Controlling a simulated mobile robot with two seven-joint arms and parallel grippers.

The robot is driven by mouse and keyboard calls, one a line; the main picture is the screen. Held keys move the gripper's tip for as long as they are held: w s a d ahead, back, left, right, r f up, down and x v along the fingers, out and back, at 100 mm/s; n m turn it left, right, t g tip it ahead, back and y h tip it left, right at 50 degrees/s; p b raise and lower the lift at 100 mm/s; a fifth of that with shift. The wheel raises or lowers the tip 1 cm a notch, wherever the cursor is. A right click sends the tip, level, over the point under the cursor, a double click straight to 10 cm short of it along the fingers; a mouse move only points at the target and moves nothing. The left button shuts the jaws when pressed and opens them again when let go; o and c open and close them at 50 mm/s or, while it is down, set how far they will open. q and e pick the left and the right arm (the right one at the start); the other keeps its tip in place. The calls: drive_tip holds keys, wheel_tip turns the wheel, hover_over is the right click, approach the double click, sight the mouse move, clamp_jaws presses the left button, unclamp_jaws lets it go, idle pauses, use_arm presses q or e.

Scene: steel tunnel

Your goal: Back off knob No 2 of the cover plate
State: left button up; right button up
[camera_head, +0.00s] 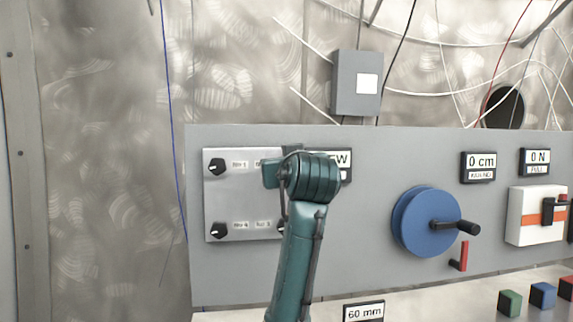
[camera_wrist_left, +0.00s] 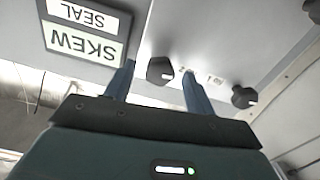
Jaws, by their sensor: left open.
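The cover plate (camera_head: 242,198) is a pale metal plate on the grey panel, with black knobs and small labels. Knob No 1 (camera_head: 217,166) shows at its upper left. My left arm and gripper (camera_head: 270,172) hide the plate's upper right in the head view. In the left wrist view, which is upside down, a black knob (camera_wrist_left: 160,70) lies between the two finger tips of my open left gripper (camera_wrist_left: 158,68). By its place beside the SKEW display, it appears to be knob No 2. I cannot tell whether the fingers touch it. Knob No 1 also shows there (camera_wrist_left: 244,97).
The SKEW SEAL display (camera_wrist_left: 84,28) is close beside the left gripper. Lower knobs (camera_head: 219,230) show on the plate. A blue handwheel (camera_head: 420,222) with a black handle, a red lever (camera_head: 460,257) and a white box (camera_head: 527,215) are to the right. Coloured blocks (camera_head: 542,295) lie on the bench.

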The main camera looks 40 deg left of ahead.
use_arm(q)
drive_tip(key=shift+w+a, duration=0.25)
drive_tip(key=shift+a, duration=0.05)
drive_tip(key=shift+c, duration=0.3)
drive_tip(key=c, duration=0.9)
